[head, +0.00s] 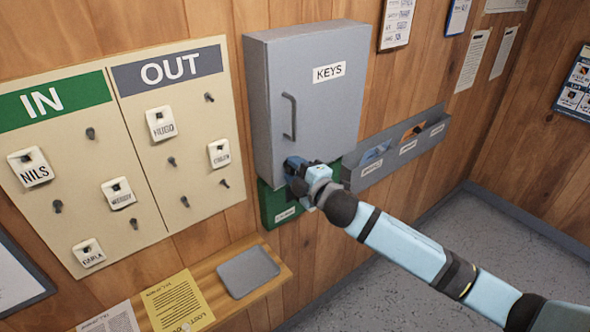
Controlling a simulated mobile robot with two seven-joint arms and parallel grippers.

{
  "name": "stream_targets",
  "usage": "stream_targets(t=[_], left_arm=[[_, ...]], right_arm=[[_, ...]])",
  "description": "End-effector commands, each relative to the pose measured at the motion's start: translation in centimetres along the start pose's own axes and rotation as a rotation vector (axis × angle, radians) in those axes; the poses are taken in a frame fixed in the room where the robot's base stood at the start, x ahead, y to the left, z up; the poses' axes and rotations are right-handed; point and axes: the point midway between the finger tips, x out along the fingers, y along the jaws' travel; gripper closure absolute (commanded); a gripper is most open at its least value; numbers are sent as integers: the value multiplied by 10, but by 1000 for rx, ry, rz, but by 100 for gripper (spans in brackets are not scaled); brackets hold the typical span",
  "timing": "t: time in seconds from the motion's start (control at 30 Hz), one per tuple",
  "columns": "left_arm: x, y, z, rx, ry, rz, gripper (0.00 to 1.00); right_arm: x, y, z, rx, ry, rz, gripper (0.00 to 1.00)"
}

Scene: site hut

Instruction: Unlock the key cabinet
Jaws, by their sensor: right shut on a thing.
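The grey key cabinet (335,110) hangs on the wooden wall, its door shut, with a "KEYS" label and a vertical bar handle (290,117) on the door's left side. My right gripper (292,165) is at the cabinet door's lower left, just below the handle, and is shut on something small. The held thing and any lock are hidden behind the gripper, so I cannot tell whether a key sits in the lock. My left gripper is not in view.
An IN/OUT board (140,215) with name tags on pegs hangs at left. A green box (270,205) is below the cabinet, a grey wall rack (400,150) to the right. A wooden shelf (272,284) below bears a grey tray (254,271) and papers.

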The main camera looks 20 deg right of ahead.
Motion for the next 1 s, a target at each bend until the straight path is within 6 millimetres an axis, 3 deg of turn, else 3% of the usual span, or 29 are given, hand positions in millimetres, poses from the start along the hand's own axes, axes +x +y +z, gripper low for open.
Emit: stream_targets(t=[0.13,0.17,0.23,0.27,0.53,0.67,1.0], left_arm=[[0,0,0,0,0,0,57],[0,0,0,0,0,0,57],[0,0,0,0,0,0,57],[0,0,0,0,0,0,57],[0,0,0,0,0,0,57],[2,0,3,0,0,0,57],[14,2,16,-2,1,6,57]], right_arm=[[0,0,0,-2,0,0,89],[0,0,0,-1,0,0,58],[0,0,0,-1,0,0,42],[0,0,0,-1,0,0,40],[-1,0,0,0,0,0,40],[-12,-2,1,0,-1,-1,40],[-85,-4,1,-1,1,-1,40]])
